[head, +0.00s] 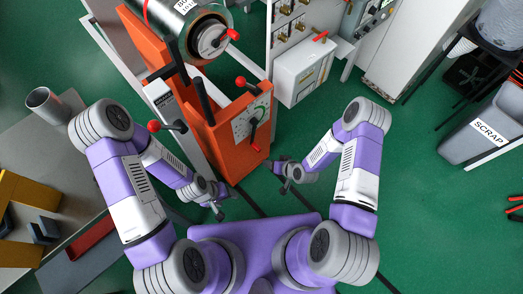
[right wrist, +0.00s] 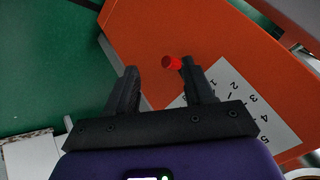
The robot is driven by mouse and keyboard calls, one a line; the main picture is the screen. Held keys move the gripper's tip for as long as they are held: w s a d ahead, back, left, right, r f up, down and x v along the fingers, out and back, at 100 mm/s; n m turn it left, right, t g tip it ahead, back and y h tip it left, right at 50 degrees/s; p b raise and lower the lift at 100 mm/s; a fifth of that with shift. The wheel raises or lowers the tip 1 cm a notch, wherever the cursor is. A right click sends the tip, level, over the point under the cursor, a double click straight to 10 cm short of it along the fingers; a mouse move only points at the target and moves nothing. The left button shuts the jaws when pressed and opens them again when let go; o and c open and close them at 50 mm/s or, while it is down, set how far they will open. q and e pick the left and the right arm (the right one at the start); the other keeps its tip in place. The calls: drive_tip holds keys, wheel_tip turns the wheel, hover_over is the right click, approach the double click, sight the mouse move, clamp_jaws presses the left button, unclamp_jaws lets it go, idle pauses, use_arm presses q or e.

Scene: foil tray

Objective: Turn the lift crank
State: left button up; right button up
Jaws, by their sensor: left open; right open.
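The orange machine post (head: 228,140) stands ahead of me. A crank with a red knob (head: 154,126) sticks out from its left side; I cannot tell for certain that it is the lift crank. Its front has a white dial plate (head: 243,122) with a red-tipped lever (head: 253,147), and another red-knobbed lever (head: 241,83) is on top. My left gripper (head: 217,208) is open and empty, low in front of the post. My right gripper (head: 279,174) is open, right of the post's foot. In the right wrist view, a red knob (right wrist: 172,62) shows beyond the open fingers (right wrist: 160,85), apart from them.
A steel roll (head: 190,25) sits above the post. A white box (head: 303,72) with a red handle is on the cabinet at right. A grey scrap bin (head: 482,125) is far right. A grey table (head: 50,150) with a metal cup (head: 45,103) is left.

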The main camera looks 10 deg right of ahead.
sight(260, 151)
drive_tip(key=w+f+n+t+y+b, duration=0.1)
drive_tip(key=f+t, duration=0.1)
drive_tip(key=w+f+n+t+y+b, duration=0.1)
drive_tip(key=w+f+t+y, duration=0.1)
drive_tip(key=t, duration=0.1)
drive_tip(key=w+a+f+t+y+b, duration=0.1)
drive_tip(key=f+t+y, duration=0.1)
drive_tip(key=t, duration=0.1)
drive_tip(key=shift+w+f+n+b, duration=0.3)
drive_tip(key=shift+w+f+n, duration=0.05)
drive_tip(key=shift+w+n, duration=0.05)
drive_tip(key=shift+w+a, duration=0.15)
drive_tip(key=shift+a, duration=0.05)
drive_tip(key=b+x, duration=0.2)
drive_tip(key=x, duration=0.5)
drive_tip(key=shift+r, duration=0.15)
clamp_jaws()
